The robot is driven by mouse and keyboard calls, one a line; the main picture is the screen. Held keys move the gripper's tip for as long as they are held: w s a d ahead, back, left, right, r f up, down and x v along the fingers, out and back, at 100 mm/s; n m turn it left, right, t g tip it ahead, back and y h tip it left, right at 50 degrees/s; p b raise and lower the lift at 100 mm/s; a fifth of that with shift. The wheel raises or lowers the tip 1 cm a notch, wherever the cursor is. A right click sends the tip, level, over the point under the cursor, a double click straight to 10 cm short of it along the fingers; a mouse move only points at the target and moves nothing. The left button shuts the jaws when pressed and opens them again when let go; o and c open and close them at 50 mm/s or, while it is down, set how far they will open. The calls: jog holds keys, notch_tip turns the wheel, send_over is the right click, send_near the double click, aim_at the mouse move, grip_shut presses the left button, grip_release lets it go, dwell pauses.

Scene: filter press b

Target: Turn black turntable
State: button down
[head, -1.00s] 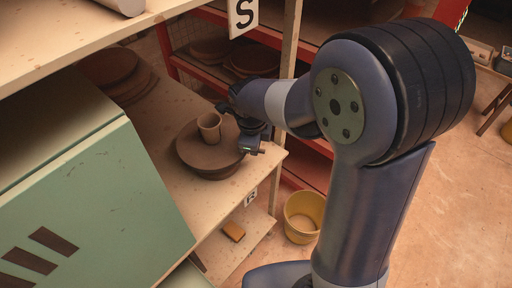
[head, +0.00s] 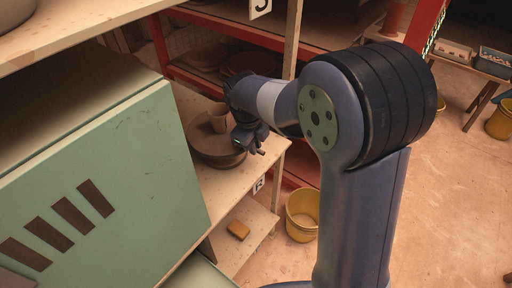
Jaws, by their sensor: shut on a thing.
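The turntable is a dark brown round disc (head: 207,143) on a wooden shelf, right of the green cabinet. A small brown clay cup (head: 217,118) stands upright on it, partly hidden by my wrist. My gripper (head: 258,146) is at the right edge of the turntable, with its jaws closed on the rim as far as I can tell. The wrist and hand cover the turntable's right side, so the exact contact is hidden.
The green cabinet (head: 110,170) stands close on the left. A wooden post (head: 292,40) rises behind my wrist. A yellow bucket (head: 302,214) stands on the floor, and a small orange-brown block (head: 238,230) lies on the lower shelf.

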jog(key=shift+s+a, duration=0.15)
dwell(0.5)
jog(key=c, duration=1.5)
grip_release()
jog(key=shift+o, duration=0.2)
notch_tip(320, 180, up, 11)
jog(key=s+a, duration=0.1)
jog(key=shift+s+f+b, duration=0.2)
jog(key=shift+s+b, duration=0.1)
jog(key=shift+s, duration=0.05)
jog(key=shift+a, duration=0.1)
